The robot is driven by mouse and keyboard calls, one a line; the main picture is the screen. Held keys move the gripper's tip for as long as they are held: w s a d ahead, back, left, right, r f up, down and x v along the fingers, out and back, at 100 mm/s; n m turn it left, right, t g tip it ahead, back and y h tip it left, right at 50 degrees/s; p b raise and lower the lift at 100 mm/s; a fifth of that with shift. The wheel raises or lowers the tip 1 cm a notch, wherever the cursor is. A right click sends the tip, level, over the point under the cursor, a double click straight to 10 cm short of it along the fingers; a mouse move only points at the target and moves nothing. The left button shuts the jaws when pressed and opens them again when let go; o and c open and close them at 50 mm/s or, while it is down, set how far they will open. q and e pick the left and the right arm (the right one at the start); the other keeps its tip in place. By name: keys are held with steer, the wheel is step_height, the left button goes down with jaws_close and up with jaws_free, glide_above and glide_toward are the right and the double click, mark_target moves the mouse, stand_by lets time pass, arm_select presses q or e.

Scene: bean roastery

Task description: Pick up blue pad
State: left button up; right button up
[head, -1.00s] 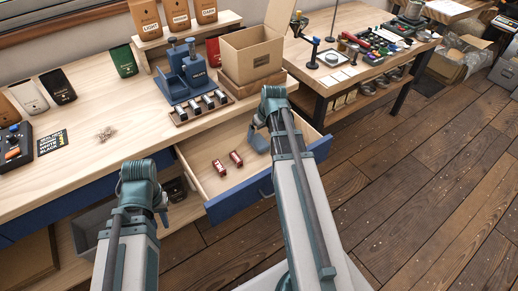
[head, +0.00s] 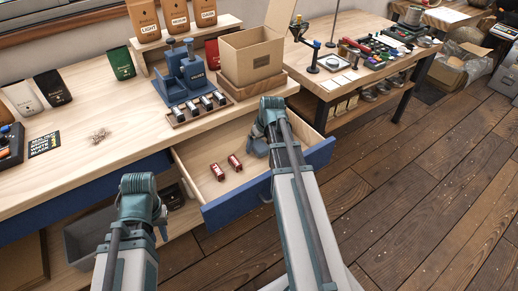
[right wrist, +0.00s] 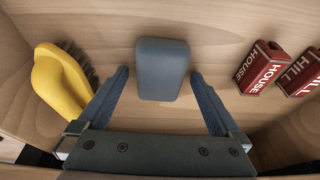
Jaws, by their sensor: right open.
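The blue pad (right wrist: 162,70) is a blue-grey rounded block lying on the wooden drawer floor in the right wrist view. My right gripper (right wrist: 160,76) is open, with one finger on each side of the pad and gaps on both sides. In the head view my right gripper (head: 257,147) hangs over the open drawer (head: 215,188), and I cannot make out the pad there. My left gripper (head: 161,232) is low in front of the bench, mostly hidden by its arm, so its jaws cannot be read.
In the drawer, a yellow-handled brush (right wrist: 60,85) lies left of the pad; red blocks marked HOUSE (right wrist: 260,67) and HILL (right wrist: 299,73) lie right. Drawer walls surround them. A cardboard box (head: 252,55) and blue press (head: 187,75) stand on the bench above.

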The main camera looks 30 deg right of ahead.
mark_target(260, 145)
steer(key=shift+f, duration=0.2)
steer(key=c, duration=1.3)
steer(key=shift+r, duration=0.15)
step_height(260, 145, up, 10)
steer(key=p, duration=1)
steer(key=shift+r, duration=0.1)
